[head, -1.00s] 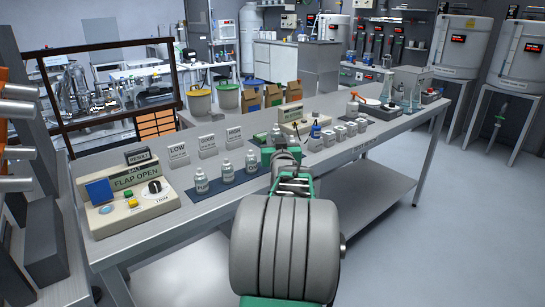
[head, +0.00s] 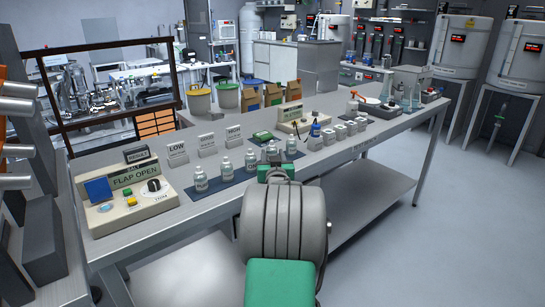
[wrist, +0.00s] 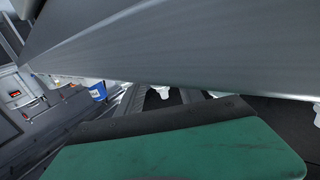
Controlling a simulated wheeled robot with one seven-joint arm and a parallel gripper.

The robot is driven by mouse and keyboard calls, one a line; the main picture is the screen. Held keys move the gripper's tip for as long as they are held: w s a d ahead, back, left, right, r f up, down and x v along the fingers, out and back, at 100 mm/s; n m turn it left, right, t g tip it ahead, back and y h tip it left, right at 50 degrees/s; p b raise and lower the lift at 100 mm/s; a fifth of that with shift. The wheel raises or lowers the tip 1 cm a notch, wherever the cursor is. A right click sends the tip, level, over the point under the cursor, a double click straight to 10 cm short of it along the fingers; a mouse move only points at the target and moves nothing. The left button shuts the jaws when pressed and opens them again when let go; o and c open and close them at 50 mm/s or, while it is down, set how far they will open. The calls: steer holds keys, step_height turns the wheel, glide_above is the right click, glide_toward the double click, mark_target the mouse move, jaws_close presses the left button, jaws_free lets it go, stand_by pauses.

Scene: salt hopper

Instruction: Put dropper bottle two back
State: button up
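Several small white dropper bottles with pale caps stand in a row on the bench. Three are on a dark mat (head: 239,178) at the left: a front one (head: 201,182), a middle one (head: 226,167) and a far one (head: 250,161). Another bottle (head: 271,153) shows just beyond my gripper (head: 275,168), and one more (head: 291,146) stands to its right. Their numbers are too small to read. In the wrist view a white cap (wrist: 163,92) shows past my green link.
A control box reading FLAP OPEN (head: 135,195) stands at the bench's left end. LOW (head: 177,150), middle and HIGH (head: 234,136) signs stand behind the mat. Right of my gripper are a blue bottle (head: 315,130) and small grey blocks (head: 340,131).

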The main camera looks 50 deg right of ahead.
steer(key=shift+o, duration=1.1)
steer(key=shift+r, duration=0.15)
steer(key=v, duration=1.2)
